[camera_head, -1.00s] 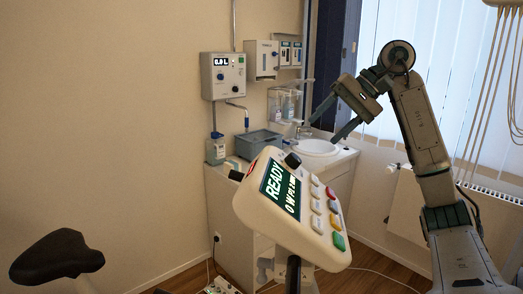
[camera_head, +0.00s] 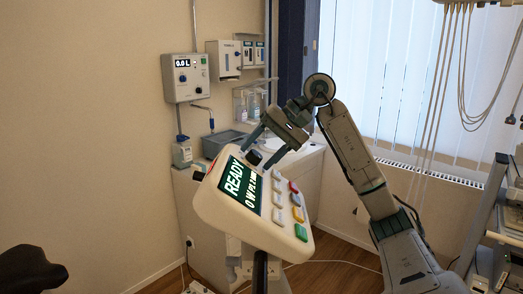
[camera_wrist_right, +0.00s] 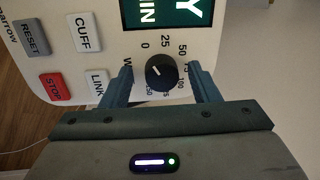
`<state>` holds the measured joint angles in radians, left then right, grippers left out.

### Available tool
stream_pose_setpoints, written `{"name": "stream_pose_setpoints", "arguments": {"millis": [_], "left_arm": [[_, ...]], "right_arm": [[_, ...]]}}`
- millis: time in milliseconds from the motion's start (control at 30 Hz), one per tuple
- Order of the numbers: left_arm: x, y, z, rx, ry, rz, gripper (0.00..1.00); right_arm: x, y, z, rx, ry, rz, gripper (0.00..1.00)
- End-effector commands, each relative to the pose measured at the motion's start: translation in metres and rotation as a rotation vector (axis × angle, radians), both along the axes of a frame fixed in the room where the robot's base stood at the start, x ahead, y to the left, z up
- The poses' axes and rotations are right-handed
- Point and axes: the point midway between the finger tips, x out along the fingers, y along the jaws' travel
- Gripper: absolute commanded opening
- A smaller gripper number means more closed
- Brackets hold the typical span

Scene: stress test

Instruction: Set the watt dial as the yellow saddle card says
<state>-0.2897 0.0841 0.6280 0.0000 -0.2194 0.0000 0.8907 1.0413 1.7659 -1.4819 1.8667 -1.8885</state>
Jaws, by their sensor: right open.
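The watt dial (camera_wrist_right: 161,72) is a black round knob on the cream console (camera_head: 210,213); it also shows in the head view (camera_head: 254,158). Its scale runs from 0 upward, and its short white mark points up-left, roughly toward 0. The console screen (camera_head: 240,186) reads READY and 0 W. My right gripper (camera_wrist_right: 161,72) is open, its fingers on either side of the dial with gaps showing; it also shows at the dial in the head view (camera_head: 262,149). The dark saddle (camera_head: 30,272) is cut off at lower left; no yellow card shows. My left gripper is out of view.
RESET (camera_wrist_right: 32,38), red STOP (camera_wrist_right: 65,87), CUFF (camera_wrist_right: 83,32) and LINK (camera_wrist_right: 97,83) buttons lie near the dial. A cart (camera_head: 492,235) stands at right.

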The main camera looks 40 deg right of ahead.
Motion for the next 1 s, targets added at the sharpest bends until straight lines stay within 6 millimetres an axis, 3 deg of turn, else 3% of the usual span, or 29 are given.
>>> {"name": "stream_pose_setpoints", "arguments": {"millis": [167,400,733,1000], "left_arm": [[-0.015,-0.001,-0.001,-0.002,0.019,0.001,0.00],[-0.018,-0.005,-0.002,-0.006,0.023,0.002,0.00],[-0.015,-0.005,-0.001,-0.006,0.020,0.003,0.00],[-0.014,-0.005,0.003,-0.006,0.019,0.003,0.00]], "right_arm": [[0.000,0.000,0.000,0.000,0.000,0.000,0.55],[0.000,0.000,0.000,0.001,-0.001,0.000,0.11],[0.000,0.000,0.001,0.017,0.016,-0.030,0.11],[0.000,0.000,0.001,0.087,0.087,-0.159,0.11]]}}
